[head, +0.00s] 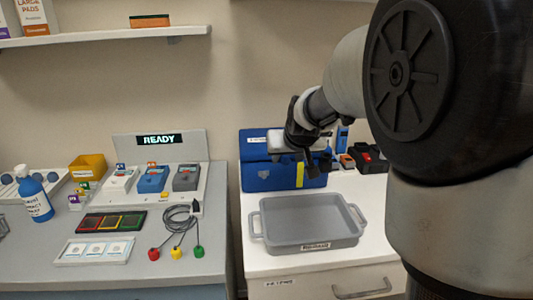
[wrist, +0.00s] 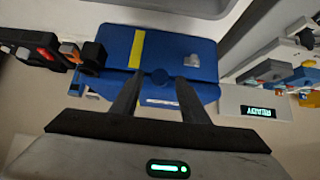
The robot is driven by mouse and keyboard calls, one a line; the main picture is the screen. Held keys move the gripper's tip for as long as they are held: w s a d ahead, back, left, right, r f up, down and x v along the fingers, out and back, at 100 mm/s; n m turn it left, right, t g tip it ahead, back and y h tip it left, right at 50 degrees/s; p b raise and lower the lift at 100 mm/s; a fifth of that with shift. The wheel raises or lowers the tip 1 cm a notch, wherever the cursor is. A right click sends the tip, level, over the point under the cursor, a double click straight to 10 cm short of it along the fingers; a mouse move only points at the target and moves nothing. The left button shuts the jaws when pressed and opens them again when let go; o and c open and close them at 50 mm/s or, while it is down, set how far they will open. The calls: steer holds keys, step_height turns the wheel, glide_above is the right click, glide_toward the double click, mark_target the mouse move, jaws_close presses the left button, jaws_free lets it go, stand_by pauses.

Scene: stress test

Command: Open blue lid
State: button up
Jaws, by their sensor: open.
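A blue case (head: 262,183) with a yellow strip stands at the back of the right counter, behind a grey tray. Its blue lid (head: 250,151) with a white label is at the upper part, partly hidden by my arm. My gripper (head: 308,168) is in front of the case's upper right. In the wrist view, which looks upside down, the case (wrist: 115,50) shows its yellow strip and a grey patch. My gripper (wrist: 157,76) is open there, its two fingers apart near a dark rounded part of the case. I cannot tell whether they touch it.
The grey tray (head: 265,240) with handles sits in front of the case. Small black and red items (head: 372,158) lie right of it. The left counter holds a READY panel (head: 158,141), devices, cables and a blue bottle (head: 35,198). A gap separates the counters.

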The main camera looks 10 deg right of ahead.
steer(key=shift+w+f, duration=0.2)
steer(key=shift+f, duration=0.05)
